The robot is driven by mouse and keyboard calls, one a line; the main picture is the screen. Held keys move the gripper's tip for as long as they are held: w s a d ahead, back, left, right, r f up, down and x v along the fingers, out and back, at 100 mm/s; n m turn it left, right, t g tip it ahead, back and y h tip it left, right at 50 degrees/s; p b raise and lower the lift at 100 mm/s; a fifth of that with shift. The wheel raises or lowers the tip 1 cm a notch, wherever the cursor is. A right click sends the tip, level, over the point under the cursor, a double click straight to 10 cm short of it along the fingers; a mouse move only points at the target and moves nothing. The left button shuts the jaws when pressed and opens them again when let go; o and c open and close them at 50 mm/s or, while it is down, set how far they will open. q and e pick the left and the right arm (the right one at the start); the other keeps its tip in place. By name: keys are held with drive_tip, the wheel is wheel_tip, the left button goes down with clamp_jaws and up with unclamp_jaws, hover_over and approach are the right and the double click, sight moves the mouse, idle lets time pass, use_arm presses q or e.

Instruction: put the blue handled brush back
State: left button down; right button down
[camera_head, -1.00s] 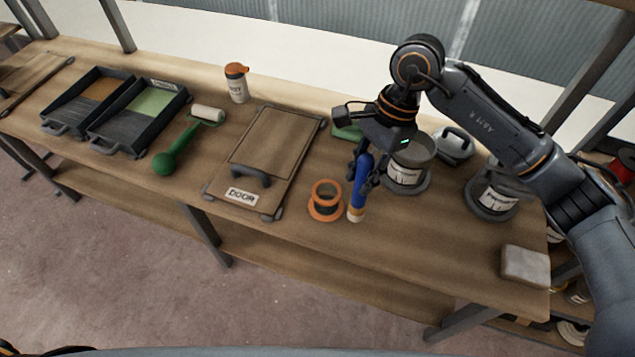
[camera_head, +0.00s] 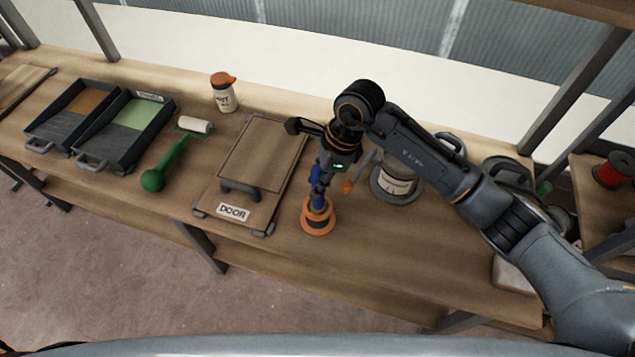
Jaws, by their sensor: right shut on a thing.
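The blue handled brush (camera_head: 317,184) is upright in my right gripper (camera_head: 320,178), which is shut on its handle. The brush's lower end is at the orange ring-shaped holder (camera_head: 319,226) on the bench. I cannot tell whether the tip is inside the holder or just above it. My fingers and wrist hide part of the handle. My left gripper is not in view.
A board marked DOOR (camera_head: 234,211) lies left of the holder. A green roller (camera_head: 154,179), paint trays (camera_head: 131,117) and a white bottle with an orange cap (camera_head: 223,95) are farther left. A labelled can (camera_head: 397,182) stands to the right. The front bench strip is clear.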

drive_tip(key=shift+f, duration=1.25)
drive_tip(key=c, duration=1.1)
unclamp_jaws()
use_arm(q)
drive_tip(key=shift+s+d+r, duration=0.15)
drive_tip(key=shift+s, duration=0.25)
